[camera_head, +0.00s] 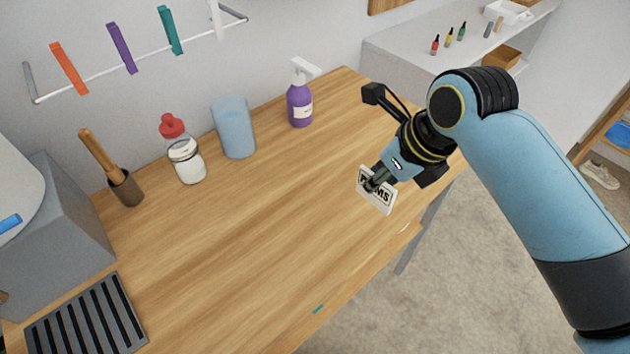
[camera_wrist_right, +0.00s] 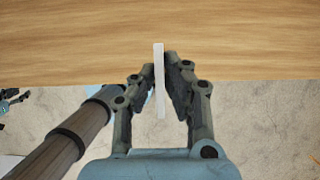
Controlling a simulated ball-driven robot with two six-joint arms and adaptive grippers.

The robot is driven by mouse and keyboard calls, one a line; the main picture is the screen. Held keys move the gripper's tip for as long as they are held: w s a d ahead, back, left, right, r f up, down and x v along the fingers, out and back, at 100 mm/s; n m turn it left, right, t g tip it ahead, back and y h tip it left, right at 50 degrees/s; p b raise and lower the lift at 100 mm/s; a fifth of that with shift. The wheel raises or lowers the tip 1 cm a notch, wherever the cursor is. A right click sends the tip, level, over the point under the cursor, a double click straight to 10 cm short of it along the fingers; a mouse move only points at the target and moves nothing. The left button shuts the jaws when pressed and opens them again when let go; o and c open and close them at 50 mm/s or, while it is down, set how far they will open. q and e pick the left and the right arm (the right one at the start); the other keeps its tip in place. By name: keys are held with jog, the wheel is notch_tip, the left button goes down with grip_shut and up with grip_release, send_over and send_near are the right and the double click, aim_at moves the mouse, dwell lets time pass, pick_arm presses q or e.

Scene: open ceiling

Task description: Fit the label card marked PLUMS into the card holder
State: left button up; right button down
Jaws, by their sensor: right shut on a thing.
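The white label card (camera_head: 386,200) carries black letters, partly covered by a gripper finger, with "MS" showing at the end. My right gripper (camera_head: 372,183) is shut on the card and holds it tilted near the table's right end. In the right wrist view the card (camera_wrist_right: 159,80) shows edge-on as a thin pale strip between the two fingers (camera_wrist_right: 162,88). It overlaps the table's edge in that view. I cannot make out a card holder in either view. My left gripper does not show in the head view.
The wooden table (camera_head: 265,215) is clear in the middle. A dark grate (camera_head: 85,322) lies front left. A small teal piece (camera_head: 318,309) sits at the front edge.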

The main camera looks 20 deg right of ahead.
jog(key=w+a+f, duration=0.1)
jog(key=w+f, duration=0.2)
jog(key=w+a+f, duration=0.2)
jog(key=f, duration=0.1)
jog(key=w+a+f, duration=0.1)
jog(key=w+f, duration=0.2)
jog(key=shift+w+a+p, duration=0.25)
jog(key=shift+w+p, duration=0.05)
jog(key=shift+p, duration=0.05)
jog(key=shift+f, duration=0.3)
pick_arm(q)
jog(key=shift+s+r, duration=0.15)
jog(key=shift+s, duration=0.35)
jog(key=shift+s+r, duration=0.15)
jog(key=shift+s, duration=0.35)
pick_arm(e)
jog(key=shift+f, duration=0.15)
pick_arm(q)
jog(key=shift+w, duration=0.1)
pick_arm(e)
jog(key=c, duration=1.4)
grip_release()
